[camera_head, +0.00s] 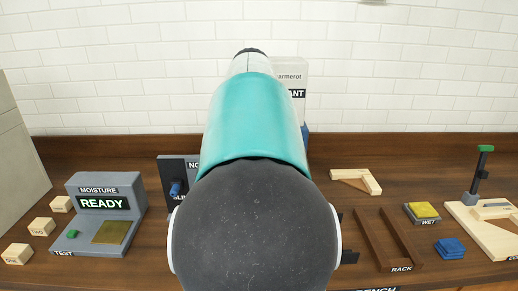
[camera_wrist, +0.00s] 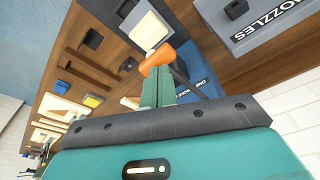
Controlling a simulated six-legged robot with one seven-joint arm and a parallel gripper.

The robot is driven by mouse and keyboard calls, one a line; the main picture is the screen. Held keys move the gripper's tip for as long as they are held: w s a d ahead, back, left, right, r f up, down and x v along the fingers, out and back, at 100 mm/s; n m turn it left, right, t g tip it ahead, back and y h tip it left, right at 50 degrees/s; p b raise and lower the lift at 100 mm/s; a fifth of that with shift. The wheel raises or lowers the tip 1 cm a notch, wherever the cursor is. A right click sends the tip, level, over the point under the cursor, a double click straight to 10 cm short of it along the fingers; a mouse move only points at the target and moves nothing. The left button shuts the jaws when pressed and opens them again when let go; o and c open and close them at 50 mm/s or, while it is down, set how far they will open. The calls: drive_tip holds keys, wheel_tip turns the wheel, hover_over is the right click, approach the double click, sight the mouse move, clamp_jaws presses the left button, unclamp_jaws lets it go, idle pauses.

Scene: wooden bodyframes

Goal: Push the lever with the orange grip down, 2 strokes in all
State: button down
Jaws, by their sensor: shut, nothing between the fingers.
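The orange grip (camera_wrist: 156,58) shows in the wrist view, just beyond the fingertips of my gripper (camera_wrist: 158,82). A dark lever rod (camera_wrist: 182,74) runs from the grip down to the right, beside the fingers. The two green fingers are together with nothing between them. The fingertips look close to the underside of the grip in the picture, but I cannot tell whether they touch it. In the head view my arm fills the middle and hides the orange grip, its lever and my gripper.
A grey moisture box (camera_head: 105,215) reading READY and several wooden blocks (camera_head: 42,226) stand at left. At right are a wooden rack (camera_head: 402,238), a yellow pad (camera_head: 424,209), blue pads (camera_head: 449,247) and a green-topped post (camera_head: 481,172). A white brick wall (camera_head: 100,80) closes the back.

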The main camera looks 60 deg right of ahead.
drive_tip(key=shift+f, duration=1.55)
drive_tip(key=shift+r, duration=3.15)
drive_tip(key=shift+f, duration=0.1)
drive_tip(key=shift+f, duration=3.1)
drive_tip(key=shift+r, duration=3.2)
